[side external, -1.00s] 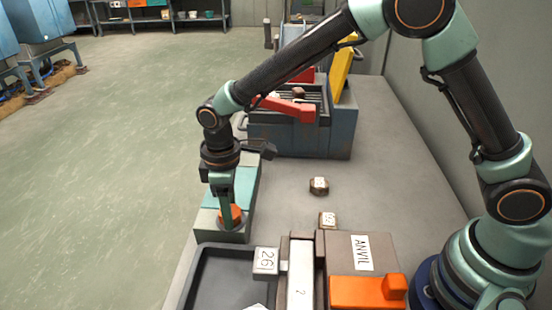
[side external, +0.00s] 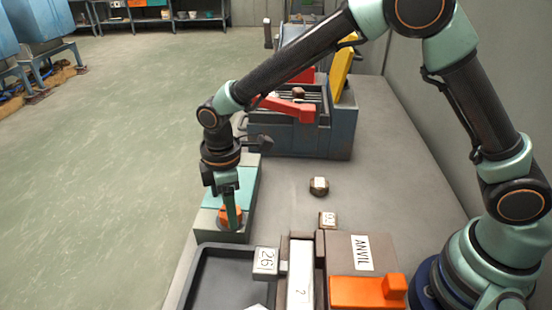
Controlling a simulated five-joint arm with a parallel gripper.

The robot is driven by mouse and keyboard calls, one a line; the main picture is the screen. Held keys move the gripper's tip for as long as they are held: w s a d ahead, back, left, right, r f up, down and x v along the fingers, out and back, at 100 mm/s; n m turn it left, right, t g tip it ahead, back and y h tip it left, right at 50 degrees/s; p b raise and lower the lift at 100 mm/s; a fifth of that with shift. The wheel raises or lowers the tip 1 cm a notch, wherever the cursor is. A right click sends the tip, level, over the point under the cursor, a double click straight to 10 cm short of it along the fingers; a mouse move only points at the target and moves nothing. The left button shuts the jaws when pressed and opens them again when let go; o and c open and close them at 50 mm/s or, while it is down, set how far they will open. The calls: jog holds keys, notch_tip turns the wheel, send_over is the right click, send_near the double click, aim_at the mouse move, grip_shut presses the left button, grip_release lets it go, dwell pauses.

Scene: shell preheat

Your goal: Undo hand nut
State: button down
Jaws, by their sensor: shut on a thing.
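The hand nut (side external: 223,217) is a small orange piece at the near end of a grey fixture block (side external: 236,237) with a teal top. My gripper (side external: 230,218) points straight down over it and is shut on it. One green finger crosses in front of the nut and hides part of it. I cannot see any thread or stud under the nut.
A blue-grey heater box (side external: 340,138) with a red handle (side external: 290,107) stands behind. Two small brown nuts (side external: 319,186) (side external: 328,220) lie on the bench. A dark tray (side external: 215,285), a block labelled 26 (side external: 266,259) and the anvil (side external: 378,262) are in front.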

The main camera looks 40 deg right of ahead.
jog(key=shift+r, duration=0.1)
jog(key=shift+c, duration=1.2)
grip_release()
notch_tip(320, 180, up, 12)
jog(key=s+d+r+m+t, duration=0.1)
jog(key=s+d+r+m, duration=0.15)
jog(key=d, duration=0.35)
jog(key=s+d+r+m+t, duration=0.2)
jog(key=d+r+m, duration=0.2)
jog(key=d, duration=0.3)
jog(key=s+d+f+m+t, duration=0.1)
jog(key=s+d+m+t, duration=0.1)
jog(key=s+d+m, duration=0.5)
jog(key=shift+s+d+t, duration=0.2)
jog(key=shift+d+t, duration=0.1)
jog(key=shift+d, duration=0.8)
